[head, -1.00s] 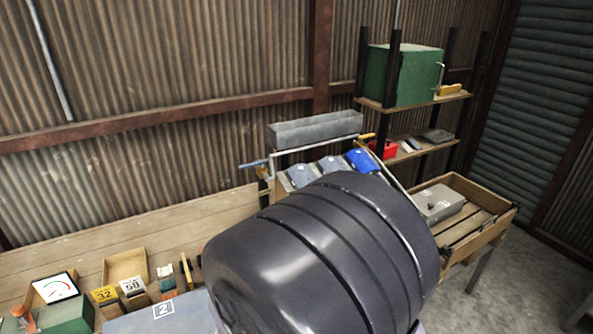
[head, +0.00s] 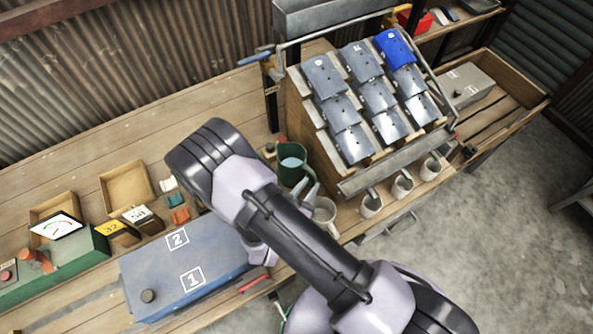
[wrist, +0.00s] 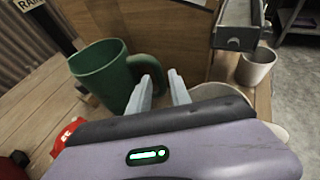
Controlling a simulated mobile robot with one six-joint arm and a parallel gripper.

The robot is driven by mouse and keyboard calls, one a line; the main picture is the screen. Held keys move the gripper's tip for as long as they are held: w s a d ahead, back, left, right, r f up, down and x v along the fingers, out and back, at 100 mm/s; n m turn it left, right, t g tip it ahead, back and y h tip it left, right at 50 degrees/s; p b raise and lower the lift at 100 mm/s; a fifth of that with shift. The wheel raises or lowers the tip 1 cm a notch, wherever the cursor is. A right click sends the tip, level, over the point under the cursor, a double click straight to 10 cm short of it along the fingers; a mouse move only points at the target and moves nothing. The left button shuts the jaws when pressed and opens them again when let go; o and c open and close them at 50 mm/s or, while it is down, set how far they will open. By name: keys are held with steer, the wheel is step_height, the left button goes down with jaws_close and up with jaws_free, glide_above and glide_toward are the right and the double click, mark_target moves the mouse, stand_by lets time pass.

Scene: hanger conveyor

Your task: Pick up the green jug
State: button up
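The green jug (head: 293,177) stands upright on the wooden bench, left of the sloped rack, partly covered by my gripper in the head view. In the wrist view the jug (wrist: 100,78) is at the upper left, with its open top showing and its handle on the right side. My gripper (wrist: 161,76) has its two pale fingers apart with a gap between them. The left fingertip overlaps the lower part of the handle in the picture; I cannot tell whether they touch. My gripper (head: 309,184) is just right of the jug in the head view.
A pale mug (head: 325,213) stands close beside my gripper. Several more mugs, such as this one (head: 371,205), stand below the rack (head: 300,112). A blue-grey numbered box (head: 160,275) is to the left.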

mark_target(313, 181)
steer(key=x, duration=0.4)
steer(key=shift+w+f+b, duration=0.1)
steer(key=shift+b, duration=0.2)
jaws_close()
stand_by(1.0)
